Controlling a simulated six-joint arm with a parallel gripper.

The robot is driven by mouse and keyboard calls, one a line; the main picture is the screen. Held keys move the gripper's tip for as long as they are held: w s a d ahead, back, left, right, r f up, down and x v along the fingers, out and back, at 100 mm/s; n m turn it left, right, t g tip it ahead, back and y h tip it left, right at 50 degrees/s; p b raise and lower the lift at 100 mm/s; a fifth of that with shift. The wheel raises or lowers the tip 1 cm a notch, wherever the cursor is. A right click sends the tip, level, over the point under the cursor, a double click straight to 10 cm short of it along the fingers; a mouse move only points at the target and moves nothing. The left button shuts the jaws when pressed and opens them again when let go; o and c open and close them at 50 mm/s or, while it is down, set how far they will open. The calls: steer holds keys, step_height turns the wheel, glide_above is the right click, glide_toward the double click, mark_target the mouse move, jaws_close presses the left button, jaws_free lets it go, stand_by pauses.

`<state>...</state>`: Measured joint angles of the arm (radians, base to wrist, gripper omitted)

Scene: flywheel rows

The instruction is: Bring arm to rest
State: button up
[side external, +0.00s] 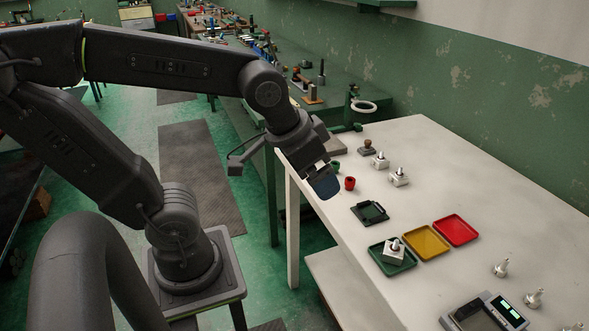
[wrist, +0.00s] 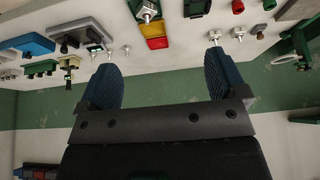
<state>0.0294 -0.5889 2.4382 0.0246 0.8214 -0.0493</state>
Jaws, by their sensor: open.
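My gripper (side external: 324,182) hangs at the table's left edge in the side view, pointing down. In the wrist view its two blue fingers (wrist: 163,85) stand well apart with nothing between them. The white table (side external: 450,180) lies to its right. On it are a green tray (side external: 378,263) holding a white block with a metal fitting (side external: 394,250), an empty yellow tray (side external: 427,243) and an empty red tray (side external: 456,230). My gripper is apart from all of these.
Two white blocks with fittings (side external: 399,177) (side external: 380,160), red (side external: 350,184) and green cups, and a dark square fixture (side external: 370,212) stand near the gripper. A device with a lit display (side external: 485,314) and several metal fittings (side external: 501,268) are at the front right. A green wall (side external: 480,100) runs behind.

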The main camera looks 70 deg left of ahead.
steer(key=shift+s+a+r, duration=0.1)
steer(key=shift+s+r, duration=0.05)
steer(key=shift+s, duration=0.7)
steer(key=shift+s+a+r, duration=0.1)
steer(key=shift+s, duration=0.75)
